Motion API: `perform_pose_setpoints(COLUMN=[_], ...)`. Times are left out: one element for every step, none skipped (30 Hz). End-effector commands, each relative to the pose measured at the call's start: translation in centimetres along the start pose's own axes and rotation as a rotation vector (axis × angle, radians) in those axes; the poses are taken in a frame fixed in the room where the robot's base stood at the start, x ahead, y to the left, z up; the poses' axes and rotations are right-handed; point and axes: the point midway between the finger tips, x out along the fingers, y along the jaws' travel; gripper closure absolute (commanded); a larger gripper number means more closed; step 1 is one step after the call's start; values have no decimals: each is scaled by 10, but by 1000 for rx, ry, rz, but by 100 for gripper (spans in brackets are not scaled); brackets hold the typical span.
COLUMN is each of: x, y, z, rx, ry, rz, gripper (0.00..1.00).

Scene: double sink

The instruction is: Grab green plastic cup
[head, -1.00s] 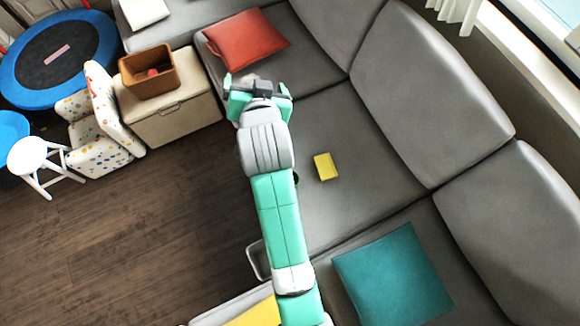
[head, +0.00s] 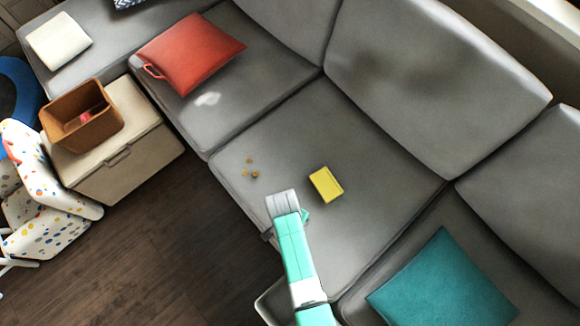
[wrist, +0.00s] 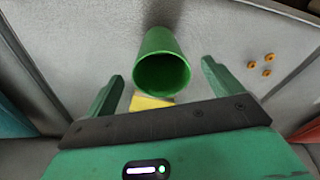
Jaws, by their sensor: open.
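A green plastic cup (wrist: 163,65) shows in the wrist view with its open mouth towards the camera. My gripper (wrist: 163,78) is open, with one finger on each side of the cup in the picture. I cannot tell whether the cup is fully between the fingers in depth or touches them. In the head view, my arm covers most of the gripper, and I cannot make out the cup. A small green part shows beside the arm's end, but I cannot tell what it is.
A yellow block (head: 326,184) lies on the grey sofa (head: 385,190); it shows partly behind the cup in the wrist view (wrist: 150,102). Several small orange bits (head: 250,170) lie nearby. A red cushion (head: 190,52) and a teal cushion (head: 443,283) lie farther off.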

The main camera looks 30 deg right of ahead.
Motion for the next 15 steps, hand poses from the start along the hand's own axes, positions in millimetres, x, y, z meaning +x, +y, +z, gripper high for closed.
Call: perform_pose_setpoints(x=[5, 11, 20, 27, 33, 40, 43, 46, 50, 51, 51, 51, 51, 50, 50], y=[0, 0, 0, 0, 0, 0, 0, 0, 0, 0, 0, 0, 0, 0, 0], z=[0, -1, -1, -2, -2, -3, -3, -3, -3, -3, -4, -4, -4, -4, -4], rx=[0, 1, 1, 1, 0, 0, -1, -1, -1, -1, -1, -1, -1, -1, -1], ry=[1, 1, 0, 0, 0, 0, 1, 0, 0, 1, 1, 2, 2, 2, 2], rz=[0, 0, 0, 0, 0, 0, -1, 0, 0, -1, -1, -2, -2, -2, -2], gripper=[9, 9, 9, 9, 9, 9, 9, 9, 9, 9, 9, 9, 9, 9, 9])
